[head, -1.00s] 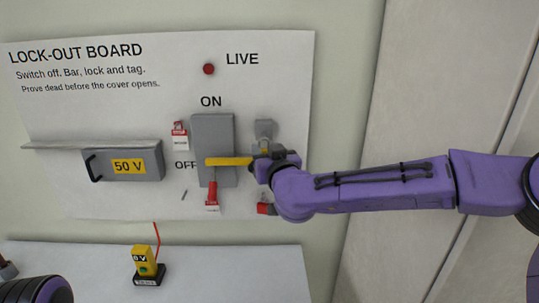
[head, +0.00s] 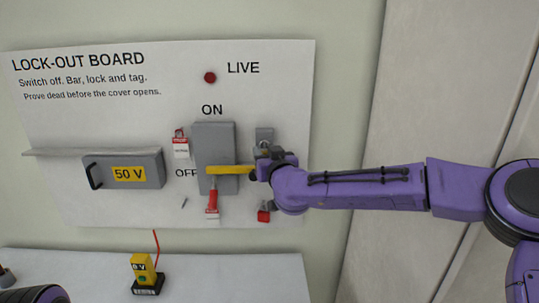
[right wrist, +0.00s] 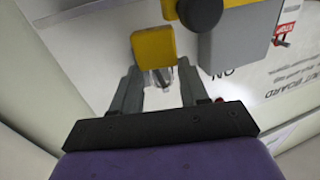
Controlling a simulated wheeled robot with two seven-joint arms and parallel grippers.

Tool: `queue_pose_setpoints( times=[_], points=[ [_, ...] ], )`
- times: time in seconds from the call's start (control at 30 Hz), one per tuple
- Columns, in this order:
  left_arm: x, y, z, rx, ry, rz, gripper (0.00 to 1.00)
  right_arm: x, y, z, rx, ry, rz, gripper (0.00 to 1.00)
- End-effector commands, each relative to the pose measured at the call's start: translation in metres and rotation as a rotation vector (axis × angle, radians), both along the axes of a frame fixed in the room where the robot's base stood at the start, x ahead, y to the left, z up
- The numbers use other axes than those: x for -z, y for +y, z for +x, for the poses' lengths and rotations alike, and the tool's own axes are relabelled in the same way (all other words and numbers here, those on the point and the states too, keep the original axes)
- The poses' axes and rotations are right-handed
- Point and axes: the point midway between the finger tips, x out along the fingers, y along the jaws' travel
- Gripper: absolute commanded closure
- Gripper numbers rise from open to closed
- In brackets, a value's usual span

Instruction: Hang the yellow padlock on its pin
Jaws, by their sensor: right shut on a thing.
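The yellow padlock (right wrist: 153,48) shows in the right wrist view as a yellow block just beyond my right fingertips (right wrist: 158,80), with its metal shackle between them. My right gripper (head: 264,156) is shut on it, close to the board and right of the grey switch. In the head view the padlock is mostly hidden by the gripper. A grey bracket (head: 264,135) stands on the board just above the gripper. I cannot tell the pin apart, nor whether the padlock touches it.
A yellow bar (head: 230,169) crosses the grey switch (head: 213,140) left of the gripper. A red padlock with a tag (head: 212,205) hangs below it; another red piece (head: 264,214) is below the gripper. The yellow tester (head: 143,268) stands on the shelf. The LIVE lamp (head: 209,77) is dark red.

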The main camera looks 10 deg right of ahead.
Motion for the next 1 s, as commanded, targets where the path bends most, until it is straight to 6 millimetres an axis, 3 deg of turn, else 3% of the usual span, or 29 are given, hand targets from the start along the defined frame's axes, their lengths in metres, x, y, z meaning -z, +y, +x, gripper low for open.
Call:
queue_pose_setpoints(
  times=[0.47, 0.5, 0.57, 0.87, 1.0],
  points=[
    [0.000, 0.000, 0.000, 0.000, 0.000, 0.000, 0.57, 0.000, 0.000, 0.000, 0.000, 0.000, 0.001, 0.89],
    [0.000, 0.000, 0.000, 0.000, 0.000, 0.000, 0.57, 0.000, 0.000, 0.000, 0.000, 0.000, 0.001, 0.46],
    [0.000, 0.000, 0.000, 0.000, 0.000, 0.000, 0.57, 0.000, 0.000, 0.000, 0.000, 0.000, 0.001, 0.27],
    [0.001, 0.000, 0.000, 0.000, 0.000, 0.000, 0.57, 0.001, 0.000, -0.002, 0.000, 0.000, 0.001, 0.26],
    [0.014, 0.000, 0.000, 0.000, 0.000, 0.000, 0.57, 0.003, -0.001, -0.020, -0.002, -0.003, -0.001, 0.26]
  ],
)
